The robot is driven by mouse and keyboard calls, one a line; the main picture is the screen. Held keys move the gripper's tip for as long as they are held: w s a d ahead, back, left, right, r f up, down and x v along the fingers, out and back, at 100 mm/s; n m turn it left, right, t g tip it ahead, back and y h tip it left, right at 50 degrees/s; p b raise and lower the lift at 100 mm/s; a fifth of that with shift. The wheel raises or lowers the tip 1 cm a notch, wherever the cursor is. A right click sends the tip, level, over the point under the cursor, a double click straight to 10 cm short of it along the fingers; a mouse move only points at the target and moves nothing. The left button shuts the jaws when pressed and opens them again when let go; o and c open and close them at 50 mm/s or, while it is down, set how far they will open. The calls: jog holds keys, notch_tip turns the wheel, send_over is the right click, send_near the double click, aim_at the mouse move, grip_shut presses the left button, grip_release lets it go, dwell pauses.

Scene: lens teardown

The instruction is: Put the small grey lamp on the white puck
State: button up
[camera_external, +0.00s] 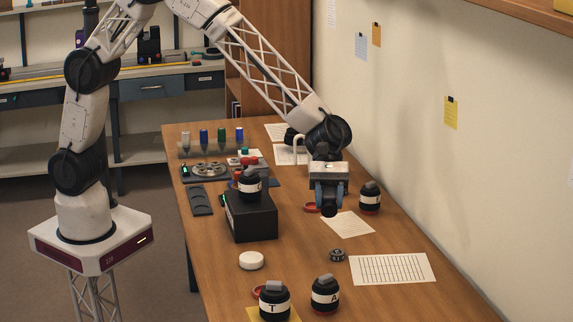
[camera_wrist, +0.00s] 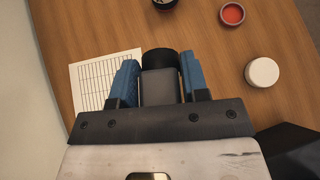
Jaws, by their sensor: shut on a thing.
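My gripper (camera_external: 328,198) is shut and hangs above the table, to the right of and behind the white puck. Its blue fingers (camera_wrist: 158,84) close on a grey block with a round black end, which I take to be the small grey lamp (camera_wrist: 160,88). In the external view only its dark lower end (camera_external: 329,210) shows below the fingers. The white puck (camera_external: 251,260) lies flat on the table with its top bare. It shows at the right of the wrist view (camera_wrist: 262,72), apart from the lamp.
Black jars marked T (camera_external: 275,303) and A (camera_external: 325,296) stand in front. A small dark knob (camera_external: 337,255) lies right of the puck, near a gridded sheet (camera_external: 392,269). A black box (camera_external: 250,219) with a jar on top stands behind the puck. Another jar (camera_external: 370,198) stands right.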

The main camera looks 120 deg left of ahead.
jog(key=shift+s+d+m+g+y, duration=0.25)
jog(key=shift+s+d+m+y, duration=1.3)
jog(key=shift+s+m, duration=3.25)
jog(key=shift+s+d+m+g+y, duration=0.2)
jog(key=shift+s+d+m+y, duration=2.15)
jog(key=shift+s, duration=4.1)
jog(key=shift+s+d+m+g+y, duration=0.25)
jog(key=shift+s+d+m+y, duration=0.5)
jog(key=shift+s+m, duration=4.45)
notch_tip(320, 180, down, 8)
jog(key=shift+s+r+n+t, duration=0.15)
jog(key=shift+s+n+t, duration=0.25)
jog(key=shift+n, duration=0.05)
jog(key=shift+w+a, duration=0.1)
send_over(251, 257)
jog(key=s, duration=0.2)
jog(key=shift+s+a+f, duration=0.1)
jog(key=shift+f, duration=0.6)
jog(key=shift+w, duration=0.35)
jog(key=shift+w+f, duration=0.1)
jog(key=shift+f, duration=1.7)
